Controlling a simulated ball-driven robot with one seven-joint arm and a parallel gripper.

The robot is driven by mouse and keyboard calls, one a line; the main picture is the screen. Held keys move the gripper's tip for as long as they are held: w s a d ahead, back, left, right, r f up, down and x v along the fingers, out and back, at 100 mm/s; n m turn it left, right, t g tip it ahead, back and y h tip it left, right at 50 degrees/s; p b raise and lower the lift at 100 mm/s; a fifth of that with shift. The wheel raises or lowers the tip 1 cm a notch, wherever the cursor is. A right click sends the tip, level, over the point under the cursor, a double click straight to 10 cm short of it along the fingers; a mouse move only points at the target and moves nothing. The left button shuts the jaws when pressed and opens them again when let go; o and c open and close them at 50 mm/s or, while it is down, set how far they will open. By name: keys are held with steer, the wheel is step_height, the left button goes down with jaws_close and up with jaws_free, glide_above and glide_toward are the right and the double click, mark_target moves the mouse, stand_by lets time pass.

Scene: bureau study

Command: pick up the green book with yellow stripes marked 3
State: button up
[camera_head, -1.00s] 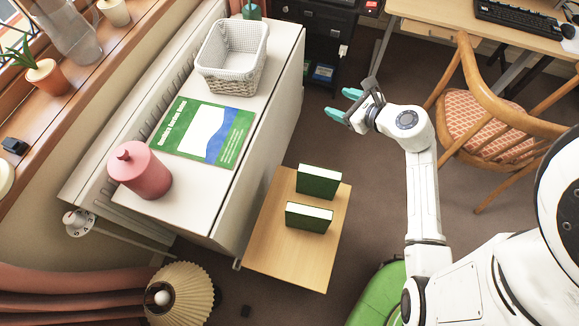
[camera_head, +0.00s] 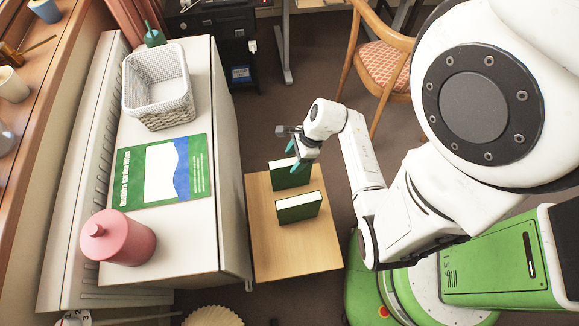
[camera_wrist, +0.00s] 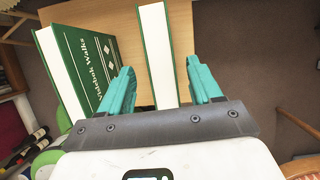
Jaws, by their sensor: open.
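Two green hardback books stand upright on a small wooden table (camera_head: 262,235). The farther book (camera_head: 284,178) is below my gripper (camera_head: 292,158). In the wrist view that book (camera_wrist: 163,52) shows its white page edge and thin green covers, lying between my open teal fingers (camera_wrist: 160,78). I cannot tell whether the fingers touch it. The nearer book (camera_head: 299,208) stands apart; in the wrist view its cover (camera_wrist: 78,68) bears white lettering and diamonds, left of the left finger. No yellow stripes or number 3 can be made out on either book.
A white cabinet (camera_head: 232,150) stands left of the table, taller than it. On it are a white basket (camera_head: 158,90), a green-and-blue booklet (camera_head: 165,172) and a pink canister (camera_head: 118,240). A wooden chair (camera_head: 385,60) stands behind my arm.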

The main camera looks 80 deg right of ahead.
mark_target(288, 166)
steer(key=shift+x, duration=2.7)
steer(key=shift+d+f, duration=0.15)
steer(key=shift+f, duration=0.05)
jaws_close()
